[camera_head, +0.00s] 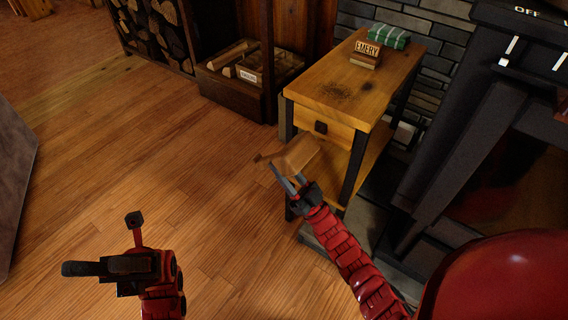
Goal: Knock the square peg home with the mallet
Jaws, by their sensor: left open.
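My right gripper (286,181) is at the end of the red segmented arm, in front of the small wooden table (313,92). A brown wooden piece that looks like the mallet (296,154) is at its fingertips, raised off the floor before the table's front leg. The gripper appears shut on it; its handle is not clearly visible. My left gripper (106,244) is open and empty over the bare floor at lower left. I cannot make out a square peg.
On the table lie a block marked EMERY (367,53) and a green striped bundle (388,37). A wooden crate (231,90) and a log rack (155,33) stand behind. A black stove-like unit (455,150) is at right.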

